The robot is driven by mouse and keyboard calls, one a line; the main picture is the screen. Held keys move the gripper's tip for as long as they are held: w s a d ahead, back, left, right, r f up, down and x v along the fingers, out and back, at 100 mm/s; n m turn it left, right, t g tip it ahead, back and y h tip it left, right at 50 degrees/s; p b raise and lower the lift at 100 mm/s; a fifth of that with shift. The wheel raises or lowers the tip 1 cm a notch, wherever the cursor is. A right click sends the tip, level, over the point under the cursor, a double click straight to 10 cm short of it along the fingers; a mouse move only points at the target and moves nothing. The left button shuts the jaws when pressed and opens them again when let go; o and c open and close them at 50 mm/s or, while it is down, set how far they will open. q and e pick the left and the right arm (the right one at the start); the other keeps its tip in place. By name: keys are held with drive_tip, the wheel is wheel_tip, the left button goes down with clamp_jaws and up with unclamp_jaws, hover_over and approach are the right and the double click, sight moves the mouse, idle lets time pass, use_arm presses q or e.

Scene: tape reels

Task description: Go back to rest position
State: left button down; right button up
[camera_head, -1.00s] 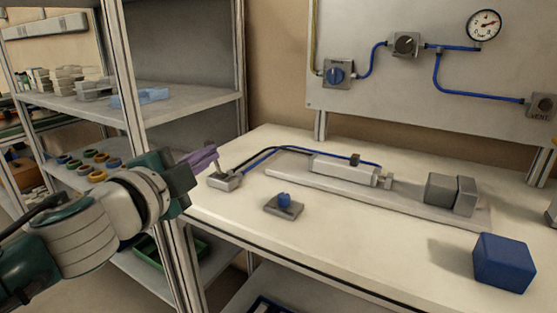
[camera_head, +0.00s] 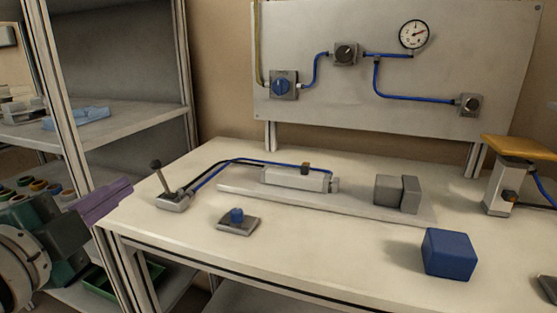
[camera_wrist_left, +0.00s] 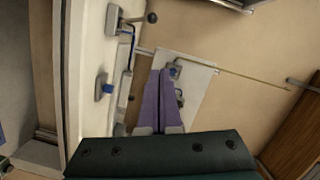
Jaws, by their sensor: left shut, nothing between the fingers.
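My left gripper (camera_head: 112,200) is at the lower left of the head view, beside the table's left edge. Its purple fingers are together with nothing between them. They also show shut in the left wrist view (camera_wrist_left: 164,78). The nearest table item is a grey lever unit (camera_head: 173,201) with a black knob, its stick leaning up and left. It is apart from the fingers, and it also shows at the top of the left wrist view (camera_wrist_left: 138,20). My right gripper is in neither view.
The white table (camera_head: 330,280) carries a blue button block (camera_head: 237,220), a cylinder on a long plate (camera_head: 295,179), grey blocks (camera_head: 396,192) and a blue cube (camera_head: 448,253). A panel (camera_head: 420,75) stands behind. A shelf rack (camera_head: 120,123) is at left, close to my left arm.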

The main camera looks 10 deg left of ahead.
use_arm(q)
drive_tip(key=s+d+r+n+g+h+p, duration=0.1)
drive_tip(key=s+d+n+g+p, duration=0.35)
drive_tip(key=s, duration=0.25)
drive_tip(key=s+d+r+n+g+h+p, duration=0.1)
drive_tip(key=s+d+r+n+g+p, duration=0.15)
drive_tip(key=s+g+p, duration=0.35)
drive_tip(key=s+d+r+n+g+p, duration=0.1)
drive_tip(key=s+d+n+g+p, duration=0.25)
drive_tip(key=s, duration=0.45)
wheel_tip(320, 180, up, 35)
drive_tip(key=p, duration=3.5)
drive_tip(key=shift+f+t, duration=0.15)
drive_tip(key=shift+t, duration=0.15)
